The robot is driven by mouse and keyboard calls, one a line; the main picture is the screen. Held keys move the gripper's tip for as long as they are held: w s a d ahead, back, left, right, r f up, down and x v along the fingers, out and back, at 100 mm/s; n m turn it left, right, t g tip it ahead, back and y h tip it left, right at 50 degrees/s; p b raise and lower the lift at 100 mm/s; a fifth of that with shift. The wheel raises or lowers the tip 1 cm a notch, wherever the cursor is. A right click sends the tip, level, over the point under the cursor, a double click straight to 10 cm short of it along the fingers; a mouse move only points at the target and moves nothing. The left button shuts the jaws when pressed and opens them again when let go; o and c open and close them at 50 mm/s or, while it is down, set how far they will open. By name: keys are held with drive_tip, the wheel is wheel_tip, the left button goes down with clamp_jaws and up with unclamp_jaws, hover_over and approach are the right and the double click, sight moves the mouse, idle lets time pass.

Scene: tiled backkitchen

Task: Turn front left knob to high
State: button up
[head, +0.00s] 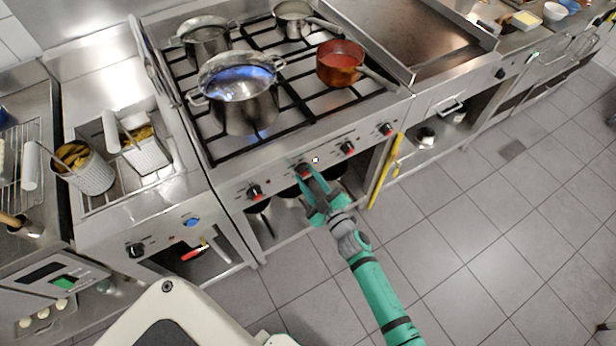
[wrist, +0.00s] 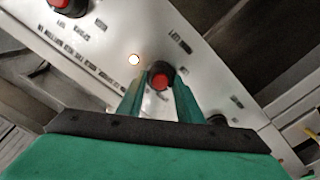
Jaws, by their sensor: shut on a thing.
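A row of black and red knobs runs along the stove's steel front panel. My gripper (head: 306,176) is at the second knob from the left (head: 303,169). In the wrist view that red-faced knob (wrist: 161,76) sits between the two green fingertips, which are shut on it. A small round light (wrist: 134,60) glows on the panel beside it, and shows in the head view too (head: 316,160). The leftmost stove knob (head: 255,192) and the third (head: 348,148) and rightmost (head: 386,129) knobs stand free. The gripped knob's pointer setting is too small to read.
A large steel pot (head: 247,110), a smaller pot (head: 207,45), a steel pan (head: 293,20) and a copper pan (head: 340,70) stand on the grates. A fryer (head: 130,200) with baskets is to the left. A yellow-handled object (head: 386,172) hangs at right. Tiled floor is open at right.

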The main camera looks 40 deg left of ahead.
drive_tip(key=o, duration=1)
drive_tip(key=shift+o, duration=0.2)
drive_tip(key=v, duration=1.1)
